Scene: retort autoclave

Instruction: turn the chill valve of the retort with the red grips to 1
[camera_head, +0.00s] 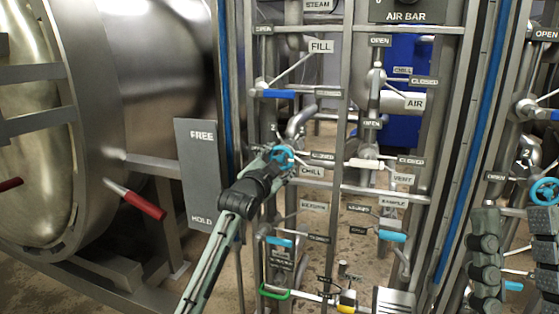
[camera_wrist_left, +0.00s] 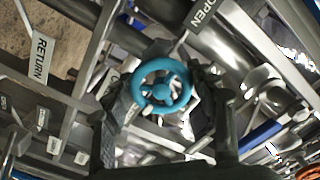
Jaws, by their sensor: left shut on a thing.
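The chill valve's blue handwheel (camera_head: 281,157) sits on the pipe frame above the CHILL label (camera_head: 312,171). My left gripper (camera_head: 277,163) is at this wheel and covers part of it. In the left wrist view the wheel (camera_wrist_left: 161,87) lies between the two dark fingers, which are shut on it. A CLOSED plate (camera_head: 322,156) is just right of the wheel. The retort (camera_head: 100,100) at the left has red grips (camera_head: 144,206). Grey parts of my right arm show at the lower right; its fingertips are not clear.
A FREE/HOLD plate (camera_head: 202,175) stands left of the wheel. Other valves crowd the frame, including a blue FILL lever (camera_head: 278,94) and a white VENT handle (camera_head: 364,164). Another blue wheel (camera_head: 544,191) is at the far right. Upright posts flank the valves.

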